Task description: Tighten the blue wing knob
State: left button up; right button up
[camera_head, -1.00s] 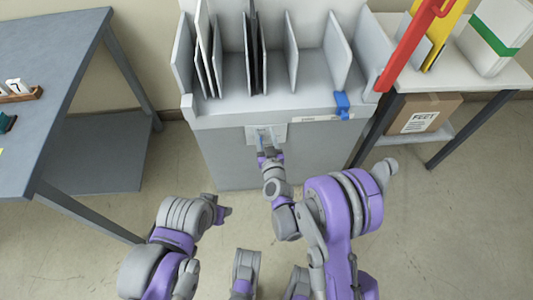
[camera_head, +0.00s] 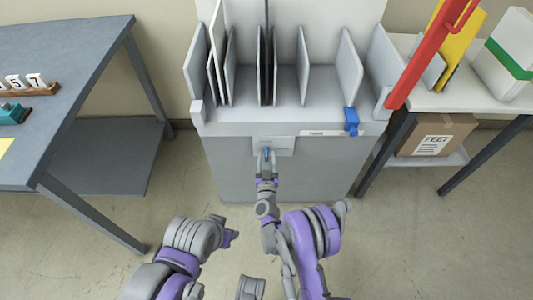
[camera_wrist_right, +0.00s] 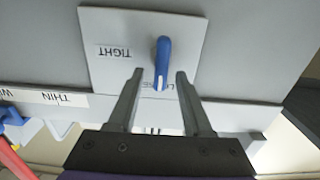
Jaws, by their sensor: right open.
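The blue wing knob (camera_wrist_right: 162,62) sits on a pale plate (camera_wrist_right: 100,20) on the machine's front. In the right wrist view it stands upright, its lower end by a partly hidden label, with an upside-down TIGHT label to its left. My right gripper (camera_wrist_right: 160,77) is open, one finger on each side of the knob's lower part, with gaps showing. In the head view the right gripper (camera_head: 266,160) is at the plate and the knob (camera_head: 267,151) shows small between its fingers. My left gripper (camera_head: 231,236) is low and away from the machine; its jaws are unclear.
The grey machine (camera_head: 225,165) has upright dividers on top and a blue clamp (camera_head: 351,121) at its right front edge. A red bar (camera_head: 425,60) rises at right beside a white table (camera_head: 450,100). A grey table (camera_head: 60,90) stands left. The floor between is clear.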

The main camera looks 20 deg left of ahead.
jog(key=shift+x, duration=1)
jog(key=shift+c, duration=0.2)
grip_shut()
